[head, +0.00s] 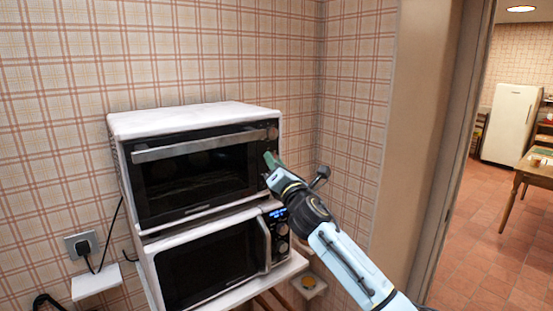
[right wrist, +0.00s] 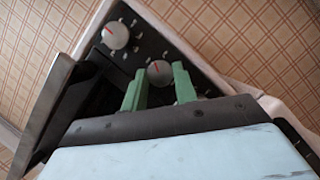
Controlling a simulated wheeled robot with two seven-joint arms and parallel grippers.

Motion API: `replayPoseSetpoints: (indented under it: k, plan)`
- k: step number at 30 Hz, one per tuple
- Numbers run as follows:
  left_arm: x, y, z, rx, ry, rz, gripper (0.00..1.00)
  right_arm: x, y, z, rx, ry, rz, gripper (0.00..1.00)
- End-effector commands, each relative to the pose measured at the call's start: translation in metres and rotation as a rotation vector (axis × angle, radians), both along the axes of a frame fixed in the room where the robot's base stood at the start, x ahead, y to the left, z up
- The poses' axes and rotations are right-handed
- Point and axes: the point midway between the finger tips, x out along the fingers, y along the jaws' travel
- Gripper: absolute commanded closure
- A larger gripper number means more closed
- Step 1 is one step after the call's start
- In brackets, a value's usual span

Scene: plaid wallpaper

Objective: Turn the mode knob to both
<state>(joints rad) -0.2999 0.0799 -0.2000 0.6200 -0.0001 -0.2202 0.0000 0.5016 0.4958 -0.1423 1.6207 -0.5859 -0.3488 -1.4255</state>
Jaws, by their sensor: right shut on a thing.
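The toaster oven (head: 195,115) has a white top, a dark glass door and a dark control panel on its right side. An upper knob (head: 273,133) shows above my right gripper (head: 270,163). In the right wrist view, a pale round knob (right wrist: 159,72) with a red mark sits between the green fingertips of my right gripper (right wrist: 160,78), which is shut on it. Another pale knob (right wrist: 116,36) with a red line is free on the same panel. The labels are too small to read. My left gripper is not in view.
A microwave (head: 212,266) with its own knobs and a lit display stands directly under the oven, on a white shelf. A wall socket (head: 82,246) with a plugged cord is at left. A doorway at right opens to a room with a fridge (head: 511,123) and a table.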

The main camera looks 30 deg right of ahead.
Motion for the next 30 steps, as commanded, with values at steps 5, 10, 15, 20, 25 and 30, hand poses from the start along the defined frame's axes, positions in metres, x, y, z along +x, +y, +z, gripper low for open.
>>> replayPoseSetpoints:
  k: [5,10,15,20,25,30]
  plan:
    - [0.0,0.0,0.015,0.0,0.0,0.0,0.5,0.0,0.001,0.004,0.171,0.014,0.0,0.94]
    - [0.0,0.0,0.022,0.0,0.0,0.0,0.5,0.0,0.002,0.004,0.332,0.026,0.0,0.94]
    - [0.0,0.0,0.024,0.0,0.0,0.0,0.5,0.0,0.003,0.005,0.493,0.037,0.0,0.94]
    - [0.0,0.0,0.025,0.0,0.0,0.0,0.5,0.0,0.003,0.005,0.646,0.049,0.002,0.94]
    - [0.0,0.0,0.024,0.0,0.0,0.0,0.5,0.0,0.003,0.006,0.806,0.062,0.0,0.94]
    - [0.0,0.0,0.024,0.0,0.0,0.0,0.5,0.0,0.003,0.007,0.966,0.075,0.001,0.94]
